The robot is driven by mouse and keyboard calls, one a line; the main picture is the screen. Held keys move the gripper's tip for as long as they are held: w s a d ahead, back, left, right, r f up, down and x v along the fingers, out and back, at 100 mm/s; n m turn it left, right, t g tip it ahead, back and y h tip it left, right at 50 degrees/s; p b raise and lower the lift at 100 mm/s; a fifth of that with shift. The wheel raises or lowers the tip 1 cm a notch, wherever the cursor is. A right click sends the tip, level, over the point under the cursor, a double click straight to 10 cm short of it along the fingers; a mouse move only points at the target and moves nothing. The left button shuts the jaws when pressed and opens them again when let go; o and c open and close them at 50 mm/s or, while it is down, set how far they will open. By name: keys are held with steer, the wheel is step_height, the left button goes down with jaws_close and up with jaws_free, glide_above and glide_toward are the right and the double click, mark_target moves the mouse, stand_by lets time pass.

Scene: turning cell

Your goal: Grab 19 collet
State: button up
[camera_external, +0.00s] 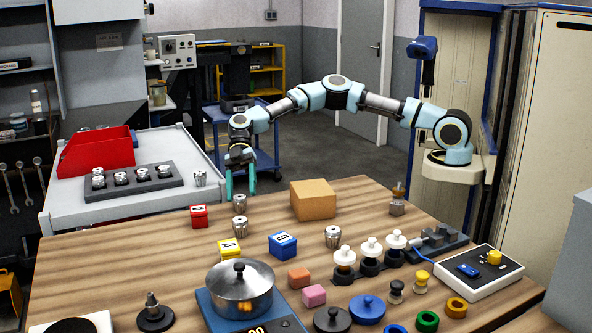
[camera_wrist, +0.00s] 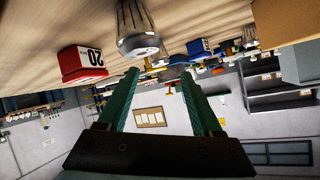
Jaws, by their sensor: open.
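Several metal collets stand about; no 19 is readable on any. A third collet (camera_external: 333,237) stands right of the blue box.
The red box (camera_external: 199,216), marked 20 in the wrist view (camera_wrist: 82,64), a yellow box (camera_external: 230,249) and a blue box (camera_external: 283,245) stand nearby. A cardboard box (camera_external: 313,200) is right of my gripper. A grey rack (camera_external: 120,190) holds several collets on the cart.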

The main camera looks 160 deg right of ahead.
mark_target(240, 218)
steer(key=p+x, duration=0.1)
steer(key=x, duration=0.3)
steer(key=shift+w+a+f, duration=0.1)
steer(key=shift+w+a, duration=0.1)
steer(key=shift+w, duration=0.15)
steer(key=p+x, duration=0.3)
steer(key=x, duration=0.1)
steer(key=shift+w+d, duration=0.1)
steer(key=shift+w, duration=0.15)
steer(key=shift+w+f, duration=0.3)
steer(key=shift+w, duration=0.05)
jaws_close()
